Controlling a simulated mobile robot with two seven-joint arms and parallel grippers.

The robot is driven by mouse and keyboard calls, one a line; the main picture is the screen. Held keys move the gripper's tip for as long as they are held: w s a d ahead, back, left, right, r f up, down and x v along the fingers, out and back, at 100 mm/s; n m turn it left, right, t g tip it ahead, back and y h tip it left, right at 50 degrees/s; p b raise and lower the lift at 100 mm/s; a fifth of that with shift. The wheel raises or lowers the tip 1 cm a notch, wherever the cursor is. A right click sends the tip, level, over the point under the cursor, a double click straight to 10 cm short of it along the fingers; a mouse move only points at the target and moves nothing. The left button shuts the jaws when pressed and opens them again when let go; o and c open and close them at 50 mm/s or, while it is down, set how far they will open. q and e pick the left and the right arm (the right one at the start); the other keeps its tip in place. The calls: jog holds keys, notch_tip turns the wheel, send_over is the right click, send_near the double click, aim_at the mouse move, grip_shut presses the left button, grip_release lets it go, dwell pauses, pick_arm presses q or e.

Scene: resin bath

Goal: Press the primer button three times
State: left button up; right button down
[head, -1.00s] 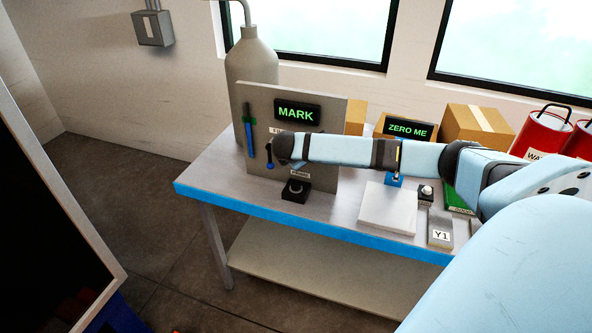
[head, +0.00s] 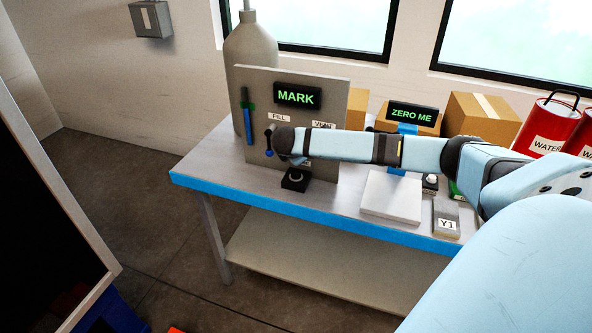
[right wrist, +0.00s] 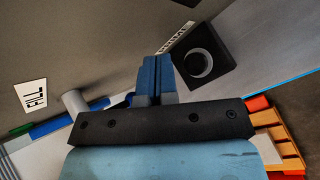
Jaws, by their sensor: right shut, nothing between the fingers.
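The primer button is a round grey cap on a black box (head: 296,181) at the foot of the grey panel (head: 262,100). In the right wrist view the black box (right wrist: 204,62) shows its round cap, just right of my fingertips. My right gripper (right wrist: 158,62) has its blue fingers shut together with nothing between them. I cannot tell the height gap to the button. My left gripper is not in view.
A white scale plate (head: 391,199), a Y1 block (head: 446,219) and a ZERO ME display (head: 412,113) are to the right. A grey cylinder (head: 251,50) stands behind.

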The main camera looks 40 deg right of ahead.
aim_at(297, 174)
notch_tip(297, 174, down, 2)
jog(key=shift+f+b, duration=0.15)
jog(key=shift+b, duration=0.55)
jog(key=shift+f+b, duration=0.3)
jog(key=shift+f, duration=0.95)
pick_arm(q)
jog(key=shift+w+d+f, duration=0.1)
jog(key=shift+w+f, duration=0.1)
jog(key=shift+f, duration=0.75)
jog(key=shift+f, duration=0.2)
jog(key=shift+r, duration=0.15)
